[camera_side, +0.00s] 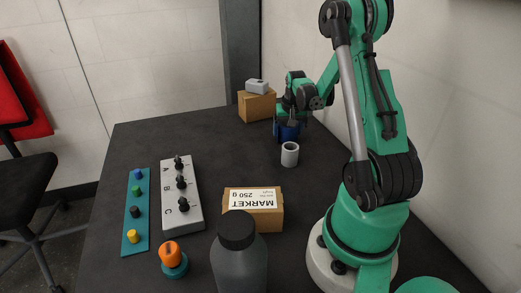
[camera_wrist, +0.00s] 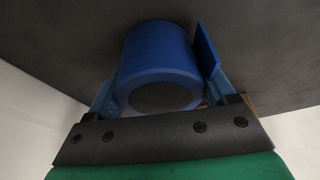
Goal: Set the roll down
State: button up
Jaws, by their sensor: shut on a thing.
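A blue roll (camera_wrist: 158,52) with a dark, round opening at its near end sits between the two fingers in the wrist view. In the side view the blue roll (camera_side: 287,132) shows under my gripper (camera_side: 289,121), at the far right part of the dark table (camera_side: 215,137). My gripper is shut on the roll; its two fingers also show in the wrist view (camera_wrist: 160,85), one on each side. Whether the roll's lower end touches the table or hangs just above it, I cannot tell.
A white-grey cylinder (camera_side: 290,158) stands just in front of the roll. A cardboard box (camera_side: 257,107) with a grey object (camera_side: 257,86) on top is behind-left. Nearer are a labelled carton (camera_side: 265,222), a dark bottle (camera_side: 240,265), a switch panel (camera_side: 190,215) and an orange-topped knob (camera_side: 170,252).

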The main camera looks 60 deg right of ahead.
jog(key=o, duration=1.3)
jog(key=shift+f, duration=0.15)
jog(key=v, duration=1.1)
jog(key=shift+r, duration=0.4)
jog(key=w+a+n+t+y, duration=0.1)
jog(key=a+n, duration=0.2)
jog(key=a, duration=0.6)
jog(key=w+a+r+n+t, duration=0.1)
jog(key=a+n, duration=0.3)
jog(key=a, duration=0.6)
jog(key=w+a+r+n+t+y, duration=0.1)
jog(key=w+a+n+t, duration=0.1)
jog(key=a, duration=0.7)
jog(key=shift+w+a+n+t+y, duration=0.1)
jog(key=shift+a+n+t+y, duration=0.2)
jog(key=shift+n+t, duration=0.65)
jog(key=shift+n+g, duration=0.25)
